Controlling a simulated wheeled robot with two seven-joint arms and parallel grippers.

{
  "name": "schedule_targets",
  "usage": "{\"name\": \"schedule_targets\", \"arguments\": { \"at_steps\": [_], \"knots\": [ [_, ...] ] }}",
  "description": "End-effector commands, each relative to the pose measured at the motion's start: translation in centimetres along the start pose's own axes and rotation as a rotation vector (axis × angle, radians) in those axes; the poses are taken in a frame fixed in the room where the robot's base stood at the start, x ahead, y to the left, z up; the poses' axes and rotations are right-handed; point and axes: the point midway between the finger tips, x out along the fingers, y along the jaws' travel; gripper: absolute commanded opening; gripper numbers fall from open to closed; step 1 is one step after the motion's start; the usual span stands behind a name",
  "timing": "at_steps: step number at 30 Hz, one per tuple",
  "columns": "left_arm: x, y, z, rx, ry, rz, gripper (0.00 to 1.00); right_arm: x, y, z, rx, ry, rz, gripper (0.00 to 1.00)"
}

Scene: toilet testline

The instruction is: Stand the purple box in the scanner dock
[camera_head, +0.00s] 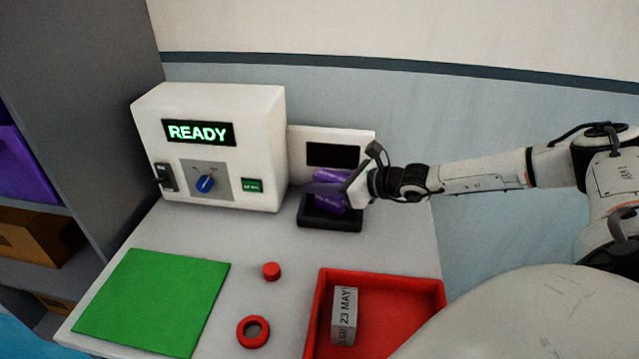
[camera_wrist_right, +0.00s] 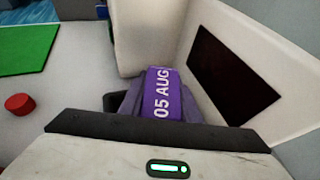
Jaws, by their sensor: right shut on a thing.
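The purple box (camera_head: 326,194) is at the black scanner dock (camera_head: 330,218), in front of the white panel with a dark screen (camera_head: 333,155). In the right wrist view the purple box (camera_wrist_right: 161,94) shows "05 AUG" on its face. My right gripper (camera_head: 338,191) comes in from the right and is shut on the purple box. The box looks upright in or just over the dock's tray; its lower end is partly hidden, so I cannot tell whether it touches the bottom. My left gripper is not in view.
A white machine (camera_head: 210,145) reading "READY" stands left of the dock. A green mat (camera_head: 150,300), a red cap (camera_head: 271,271), a red ring (camera_head: 253,332) and a red tray (camera_head: 400,310) holding a grey "23 MAY" box (camera_head: 344,316) lie in front.

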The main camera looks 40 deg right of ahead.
Motion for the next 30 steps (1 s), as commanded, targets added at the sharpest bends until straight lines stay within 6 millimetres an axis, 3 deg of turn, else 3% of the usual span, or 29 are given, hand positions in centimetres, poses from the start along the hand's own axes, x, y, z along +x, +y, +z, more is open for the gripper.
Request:
{"name": "schedule_targets", "arguments": {
  "at_steps": [1, 2, 5, 17, 30],
  "knots": [
    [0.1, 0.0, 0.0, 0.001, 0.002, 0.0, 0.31, 0.1, 0.0, -0.2, 0.001, -0.001, 0.0, 0.04],
    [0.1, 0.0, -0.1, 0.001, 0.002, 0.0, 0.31, 0.1, 0.0, -0.3, 0.001, 0.001, 0.0, 0.31],
    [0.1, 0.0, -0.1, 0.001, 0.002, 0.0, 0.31, 0.1, 0.0, -0.2, 0.001, 0.001, 0.0, 0.48],
    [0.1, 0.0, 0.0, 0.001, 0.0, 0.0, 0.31, -0.5, -0.1, 0.0, 0.0, 0.002, -0.001, 0.48],
    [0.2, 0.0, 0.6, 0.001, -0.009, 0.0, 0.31, -8.9, -0.1, 0.0, -0.002, 0.005, -0.001, 0.48]
  ]
}}
